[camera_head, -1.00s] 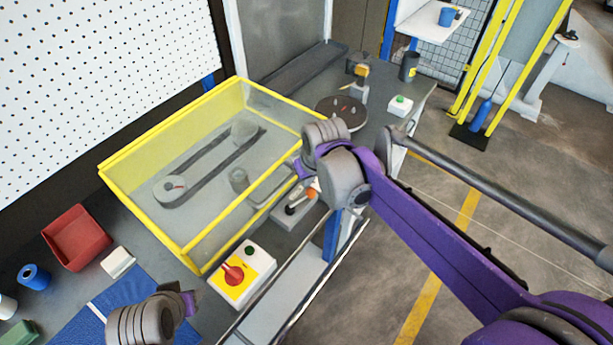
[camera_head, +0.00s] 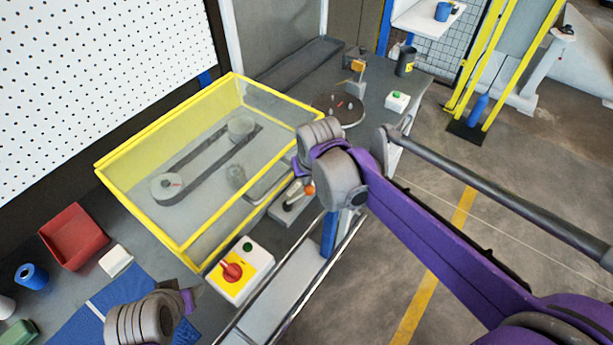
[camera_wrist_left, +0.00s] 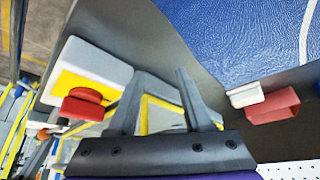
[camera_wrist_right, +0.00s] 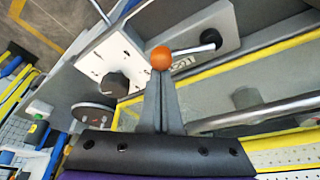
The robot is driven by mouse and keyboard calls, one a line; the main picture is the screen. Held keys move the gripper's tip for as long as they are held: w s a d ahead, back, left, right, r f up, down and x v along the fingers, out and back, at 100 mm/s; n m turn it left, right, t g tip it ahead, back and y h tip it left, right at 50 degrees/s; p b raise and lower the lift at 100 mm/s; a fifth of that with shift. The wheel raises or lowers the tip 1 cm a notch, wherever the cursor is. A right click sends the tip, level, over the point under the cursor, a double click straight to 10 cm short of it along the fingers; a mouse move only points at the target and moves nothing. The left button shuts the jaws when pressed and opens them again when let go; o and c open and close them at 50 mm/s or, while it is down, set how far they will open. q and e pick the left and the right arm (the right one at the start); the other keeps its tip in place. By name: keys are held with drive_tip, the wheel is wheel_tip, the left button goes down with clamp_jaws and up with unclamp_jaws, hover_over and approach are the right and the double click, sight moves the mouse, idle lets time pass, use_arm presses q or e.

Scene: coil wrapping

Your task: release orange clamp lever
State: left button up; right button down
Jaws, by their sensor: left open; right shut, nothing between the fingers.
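The orange ball (camera_wrist_right: 162,57) of the clamp lever sits on the end of a silver rod (camera_wrist_right: 195,48) above a grey clamp base in the right wrist view. In the head view the orange ball (camera_head: 310,189) shows just below my right wrist. My right gripper (camera_wrist_right: 161,75) is shut and empty, its fingertips at the ball's near edge; I cannot tell whether they touch it. The right fingers are mostly hidden in the head view. My left gripper (camera_wrist_left: 159,75) is open and empty, low at the front left of the bench.
A yellow-framed clear guard (camera_head: 140,217) covers a belt and pulleys beside the clamp. A switch box (camera_head: 240,270) with a red knob stands near my left gripper. A red bin (camera_head: 73,236) and blue mat (camera_head: 75,325) lie left. A round dark plate (camera_head: 340,107) lies behind.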

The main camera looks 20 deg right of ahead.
drive_tip(key=s+m, duration=0.1)
drive_tip(key=m+h, duration=0.1)
drive_tip(key=m, duration=0.1)
drive_tip(key=s+m, duration=0.1)
drive_tip(key=shift+s+d+h, duration=0.3)
drive_tip(key=m, duration=0.1)
drive_tip(key=s+m, duration=0.1)
drive_tip(key=m, duration=0.1)
drive_tip(key=s+m+g+h, duration=0.1)
drive_tip(key=shift+s+a+m, duration=0.15)
drive_tip(key=shift+s+m, duration=0.1)
drive_tip(key=shift+m, duration=0.15)
drive_tip(key=shift+s+a+m, duration=0.2)
drive_tip(key=shift+s+m, duration=0.2)
drive_tip(key=shift+m, duration=0.2)
drive_tip(key=shift+s+a, duration=0.25)
drive_tip(key=shift+s, duration=0.2)
use_arm(q)
drive_tip(key=shift+r, duration=0.1)
use_arm(e)
drive_tip(key=shift+s+a, duration=0.1)
use_arm(q)
drive_tip(key=shift+r, duration=0.1)
use_arm(e)
drive_tip(key=shift+r, duration=0.1)
